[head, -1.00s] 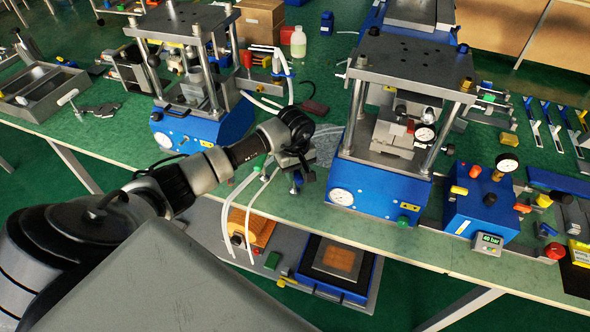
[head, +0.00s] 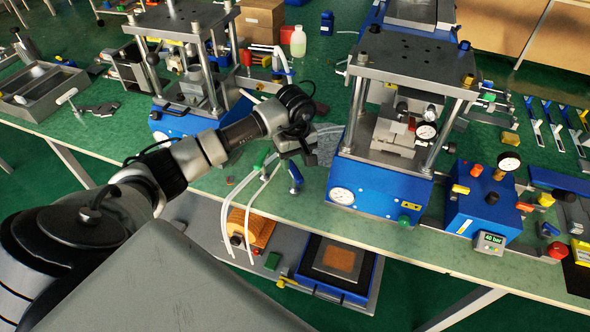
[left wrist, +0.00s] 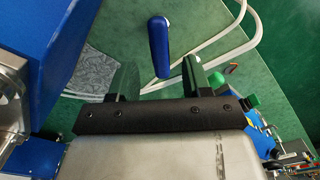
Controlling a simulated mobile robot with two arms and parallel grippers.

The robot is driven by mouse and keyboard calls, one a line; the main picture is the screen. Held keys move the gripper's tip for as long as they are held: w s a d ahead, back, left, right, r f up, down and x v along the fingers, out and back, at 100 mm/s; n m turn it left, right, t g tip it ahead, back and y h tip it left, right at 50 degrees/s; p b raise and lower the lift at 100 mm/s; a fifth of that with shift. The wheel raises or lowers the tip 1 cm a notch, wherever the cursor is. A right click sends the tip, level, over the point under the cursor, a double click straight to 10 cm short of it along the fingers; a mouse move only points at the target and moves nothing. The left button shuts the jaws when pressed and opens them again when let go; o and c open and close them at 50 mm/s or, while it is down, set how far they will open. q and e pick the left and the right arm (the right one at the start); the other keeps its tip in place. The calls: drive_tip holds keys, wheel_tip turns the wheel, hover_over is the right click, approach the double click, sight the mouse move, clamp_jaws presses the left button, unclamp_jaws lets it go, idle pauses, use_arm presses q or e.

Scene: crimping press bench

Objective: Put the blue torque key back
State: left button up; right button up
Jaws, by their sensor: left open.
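The blue torque key (head: 295,173) shows just below my left gripper (head: 291,146) in the head view, near the front edge of the green bench between the two presses. In the left wrist view the key's blue handle (left wrist: 158,45) lies ahead of my left gripper (left wrist: 158,80), its near end in line with the gap between the fingers. The fingers are open, apart and empty. I cannot tell whether the key touches anything but the bench. My right gripper is not in view.
A blue press (head: 375,187) stands close on the right, another press (head: 185,118) on the left. White hoses (left wrist: 220,48) run beside the key. A blue pressure unit (head: 482,212) stands farther right. Below the bench is a lower shelf (head: 205,222).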

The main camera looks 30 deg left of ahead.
use_arm(q)
wheel_tip(320, 180, up, 7)
drive_tip(key=b, duration=0.1)
drive_tip(key=shift+r, duration=0.15)
idle(0.4)
